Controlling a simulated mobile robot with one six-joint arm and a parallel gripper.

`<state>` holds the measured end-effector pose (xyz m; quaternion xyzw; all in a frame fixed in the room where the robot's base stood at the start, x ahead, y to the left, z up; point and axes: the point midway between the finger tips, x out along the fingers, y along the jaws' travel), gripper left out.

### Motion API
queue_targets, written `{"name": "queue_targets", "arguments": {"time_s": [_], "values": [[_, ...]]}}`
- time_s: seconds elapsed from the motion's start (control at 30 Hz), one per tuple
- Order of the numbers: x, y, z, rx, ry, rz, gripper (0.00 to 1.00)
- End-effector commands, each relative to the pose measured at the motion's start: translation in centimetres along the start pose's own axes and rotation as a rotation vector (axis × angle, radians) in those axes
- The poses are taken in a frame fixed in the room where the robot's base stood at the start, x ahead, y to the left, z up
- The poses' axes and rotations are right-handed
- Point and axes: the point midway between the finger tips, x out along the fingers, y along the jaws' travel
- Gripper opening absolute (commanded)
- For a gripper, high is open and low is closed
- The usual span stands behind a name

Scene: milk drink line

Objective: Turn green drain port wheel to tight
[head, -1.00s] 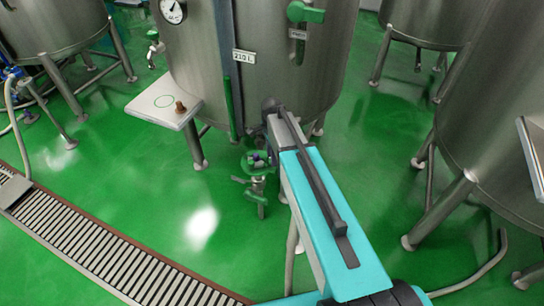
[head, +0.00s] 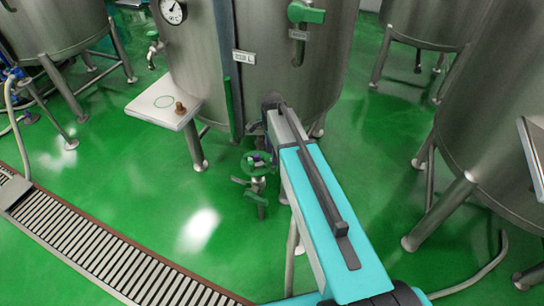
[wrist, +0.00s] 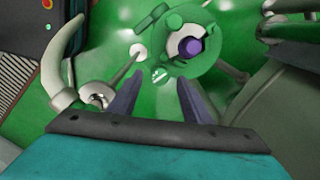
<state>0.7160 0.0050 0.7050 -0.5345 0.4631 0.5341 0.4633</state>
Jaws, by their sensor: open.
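The green drain port wheel (head: 258,165) is low under the front of the steel tank, with a small purple part at its middle. In the wrist view a green wheel-like part (wrist: 165,62) surrounds a pale ring and a purple round centre (wrist: 190,47). My gripper (wrist: 155,84) is open and empty, its two dark fingers apart, with the tips just below the wheel in the picture. I cannot tell whether they touch it. In the head view my arm hides the gripper.
The steel tank (head: 200,75) stands over the wheel, with legs on the green floor. A white shelf (head: 150,108) juts from its left side. A slatted floor drain (head: 100,255) runs along the lower left. More tanks stand right (head: 500,130) and left. Open floor lies left of the wheel.

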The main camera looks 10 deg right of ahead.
Motion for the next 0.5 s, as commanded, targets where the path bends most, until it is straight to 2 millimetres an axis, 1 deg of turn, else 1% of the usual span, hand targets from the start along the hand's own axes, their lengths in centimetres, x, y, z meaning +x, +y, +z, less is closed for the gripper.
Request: {"name": "queue_targets", "arguments": {"time_s": [0.5], "values": [[-6.2,-0.1,0.0,0.001,0.001,-0.003,0.44]]}}
